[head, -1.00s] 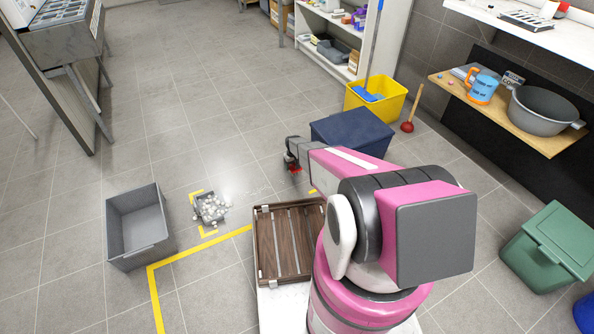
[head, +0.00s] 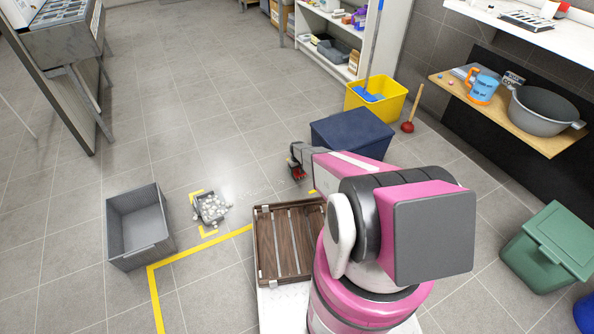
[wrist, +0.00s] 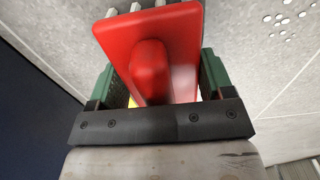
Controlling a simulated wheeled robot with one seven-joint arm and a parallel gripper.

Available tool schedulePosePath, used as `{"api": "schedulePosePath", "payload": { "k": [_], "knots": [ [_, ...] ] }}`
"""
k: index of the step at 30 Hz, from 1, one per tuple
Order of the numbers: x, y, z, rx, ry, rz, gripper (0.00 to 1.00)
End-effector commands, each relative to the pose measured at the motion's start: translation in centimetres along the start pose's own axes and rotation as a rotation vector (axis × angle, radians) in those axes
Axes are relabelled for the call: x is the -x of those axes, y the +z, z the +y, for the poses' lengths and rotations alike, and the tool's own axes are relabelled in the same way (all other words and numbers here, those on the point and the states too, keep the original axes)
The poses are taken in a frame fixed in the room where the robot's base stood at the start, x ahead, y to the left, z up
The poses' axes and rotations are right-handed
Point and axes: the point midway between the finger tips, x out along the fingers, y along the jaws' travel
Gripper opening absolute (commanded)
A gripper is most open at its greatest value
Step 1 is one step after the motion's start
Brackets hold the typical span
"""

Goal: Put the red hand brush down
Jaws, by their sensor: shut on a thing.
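The red hand brush (wrist: 182,45) fills the upper middle of the wrist view, with pale bristle tufts at its far edge. My gripper (wrist: 158,85) is shut on it, with a green-padded finger on each side. In the head view the brush (head: 298,172) is a small red patch at the end of my arm, left of the dark blue box. My gripper (head: 295,160) there is partly hidden by my own arm. I cannot tell from these views whether the brush touches the floor.
A grey dustpan-like tray (head: 211,207) with white bits sits inside yellow floor marks. A grey bin (head: 140,228) stands left of it, a slatted wooden crate (head: 265,240) near my base, a dark blue box (head: 350,133) to the right.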

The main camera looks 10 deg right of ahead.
Motion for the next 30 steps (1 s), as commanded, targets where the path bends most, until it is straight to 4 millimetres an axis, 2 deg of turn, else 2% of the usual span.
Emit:
{"api": "schedulePosePath", "payload": {
  "k": [1, 2, 4, 12, 17, 23, 30],
  "knots": [
    [-0.2, 0.0, 0.0, 0.0, 0.0, 0.0, 0.55],
    [-0.2, 0.0, 0.0, 0.0, 0.0, 0.0, 0.77],
    [-0.2, 0.0, 0.0, 0.0, 0.0, 0.0, 1.0],
    [-0.1, 0.0, 0.0, 0.0, 0.0, 0.0, 1.0],
    [0.6, 0.0, 0.0, 0.0, 0.0, 0.0, 1.0],
    [3.1, 0.2, -0.1, 0.0, 0.0, 0.001, 1.0],
    [7.9, 0.2, -0.1, 0.0, 0.0, 0.001, 1.0]
  ]
}}
